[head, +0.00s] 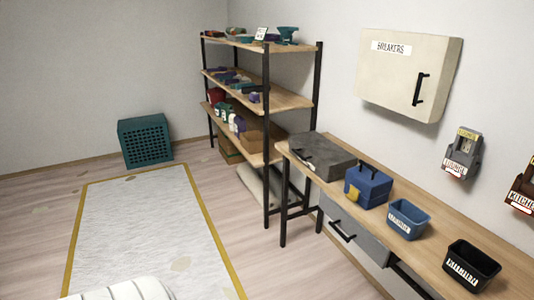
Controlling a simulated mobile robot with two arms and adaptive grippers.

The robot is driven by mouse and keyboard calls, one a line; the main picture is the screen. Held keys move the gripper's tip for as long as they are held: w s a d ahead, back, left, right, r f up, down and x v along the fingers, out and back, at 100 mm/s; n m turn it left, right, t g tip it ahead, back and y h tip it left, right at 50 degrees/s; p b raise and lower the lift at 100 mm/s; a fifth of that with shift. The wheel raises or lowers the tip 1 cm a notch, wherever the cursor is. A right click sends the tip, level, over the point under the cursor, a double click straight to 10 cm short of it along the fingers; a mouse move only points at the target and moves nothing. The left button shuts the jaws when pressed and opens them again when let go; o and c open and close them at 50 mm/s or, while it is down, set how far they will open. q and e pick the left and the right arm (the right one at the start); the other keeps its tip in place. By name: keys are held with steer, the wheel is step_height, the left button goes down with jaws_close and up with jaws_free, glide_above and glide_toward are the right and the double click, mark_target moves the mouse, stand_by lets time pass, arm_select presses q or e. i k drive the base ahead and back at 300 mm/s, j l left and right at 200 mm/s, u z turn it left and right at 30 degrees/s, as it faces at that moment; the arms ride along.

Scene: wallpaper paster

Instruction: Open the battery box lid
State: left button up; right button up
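On the wooden workbench (455,237) at the right stands a blue box (367,188) with a closed lid and a dark handle on top. It looks the most like a battery box, but I cannot read a label that confirms it. Just left of it lies a dark grey flat case (321,155), also shut. An open blue bin (408,219) and an open black bin (471,267), both with white labels too small to read surely, stand to its right. Neither of my grippers shows in the head view.
A cream breaker cabinet (408,75) hangs shut above the bench. Grey (462,153) and dark red (523,188) wall units hang right of it. A loaded shelf rack (267,130) stands left of the bench. A teal crate (145,141) and a pale, yellow-edged mat (145,235) are on the floor.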

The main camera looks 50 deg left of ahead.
mark_target(332, 159)
steer(key=u, duration=1.35)
steer(key=i, duration=0.3)
